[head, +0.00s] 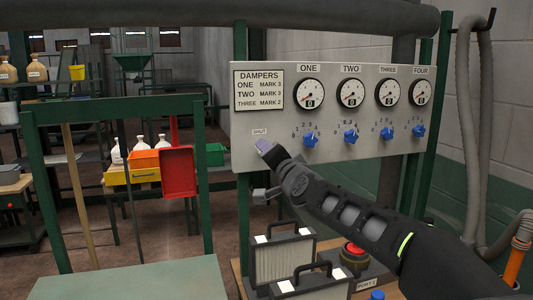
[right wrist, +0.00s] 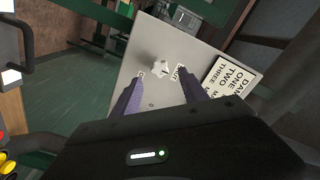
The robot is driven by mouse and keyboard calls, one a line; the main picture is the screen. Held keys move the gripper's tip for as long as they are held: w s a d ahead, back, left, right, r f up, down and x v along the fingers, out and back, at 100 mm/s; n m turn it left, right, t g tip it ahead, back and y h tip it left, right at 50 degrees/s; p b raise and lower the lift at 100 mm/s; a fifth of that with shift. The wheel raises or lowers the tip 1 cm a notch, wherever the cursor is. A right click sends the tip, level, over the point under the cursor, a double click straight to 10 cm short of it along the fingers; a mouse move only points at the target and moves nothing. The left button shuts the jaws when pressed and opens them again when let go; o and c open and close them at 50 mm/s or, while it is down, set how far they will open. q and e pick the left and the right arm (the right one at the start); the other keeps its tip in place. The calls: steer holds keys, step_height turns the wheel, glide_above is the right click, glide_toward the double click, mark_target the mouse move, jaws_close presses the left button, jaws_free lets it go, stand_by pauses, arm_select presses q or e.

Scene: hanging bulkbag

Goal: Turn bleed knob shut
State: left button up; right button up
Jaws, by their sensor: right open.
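The bleed knob (right wrist: 160,67) is a small pale lobed knob on the lower left part of the grey panel (head: 330,165). In the right wrist view it lies between and slightly beyond my two purple fingertips, with visible gaps on both sides. My right gripper (head: 265,147) is open in front of the panel, just under the SHUT label (head: 259,132); it also shows in the right wrist view (right wrist: 161,80). In the head view the gripper hides the knob. Small labels flank the knob in the wrist view. My left gripper is out of view.
The panel carries several gauges (head: 350,93) above blue knobs (head: 350,136) and a DAMPERS card (head: 259,90). Below stand a black-framed filter box (head: 285,258) and a red button (head: 353,250). A green frame (head: 115,105) stands at left; grey hoses (head: 470,130) hang at right.

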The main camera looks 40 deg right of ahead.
steer(key=shift+v, duration=1.85)
